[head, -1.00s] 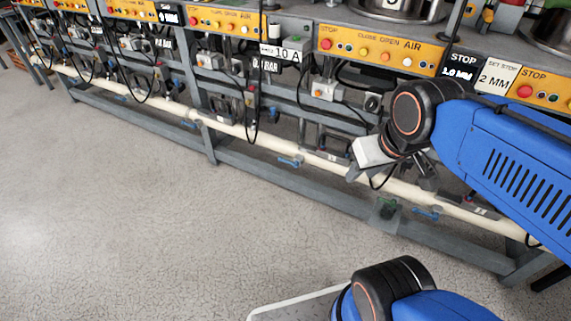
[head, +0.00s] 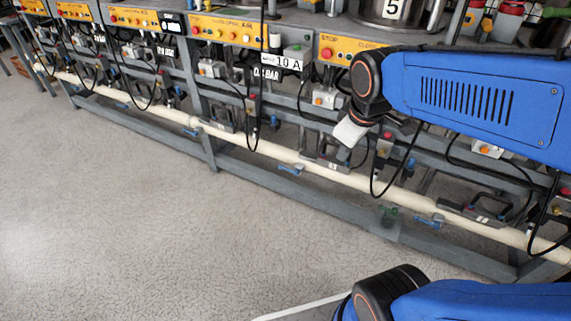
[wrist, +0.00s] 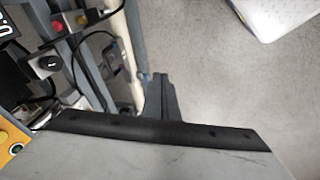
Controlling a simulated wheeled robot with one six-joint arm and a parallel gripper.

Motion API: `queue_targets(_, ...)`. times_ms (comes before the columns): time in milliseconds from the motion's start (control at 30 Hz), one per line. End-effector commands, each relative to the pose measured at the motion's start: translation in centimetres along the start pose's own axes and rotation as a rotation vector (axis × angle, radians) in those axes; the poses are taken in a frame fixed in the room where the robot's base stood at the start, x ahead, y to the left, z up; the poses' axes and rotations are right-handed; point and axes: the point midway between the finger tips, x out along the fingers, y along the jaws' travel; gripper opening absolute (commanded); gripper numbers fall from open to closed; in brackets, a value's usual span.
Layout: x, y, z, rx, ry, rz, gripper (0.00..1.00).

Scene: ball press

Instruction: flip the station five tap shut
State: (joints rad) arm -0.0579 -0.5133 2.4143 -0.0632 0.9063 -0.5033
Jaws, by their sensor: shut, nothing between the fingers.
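Small blue-handled taps sit along the pale pipe (head: 262,149) low on the bench frame. One blue tap (head: 291,169) is left of my arm's end, and another blue tap (head: 429,220) is farther right. No readable number marks which is station five's, and handle angles are too small to judge. A pot marked 5 (head: 393,12) stands on the bench above. My gripper (head: 350,132) shows as a pale block at the end of my blue arm, in front of the bench and above the pipe.
Black cables (head: 374,178) loop down in front of the pipe. Yellow button panels (head: 227,29) line the bench front. The grey floor (head: 130,220) is open.

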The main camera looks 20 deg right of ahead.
Motion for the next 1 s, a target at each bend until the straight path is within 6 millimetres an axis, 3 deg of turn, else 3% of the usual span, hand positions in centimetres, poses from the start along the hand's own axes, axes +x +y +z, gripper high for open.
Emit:
queue_targets(567,6.3,3.5,-9.1,-0.642,-0.078,-0.042,0.0)
queue_targets(1000,13.3,4.6,-15.6,-1.137,-0.118,-0.102,0.0)
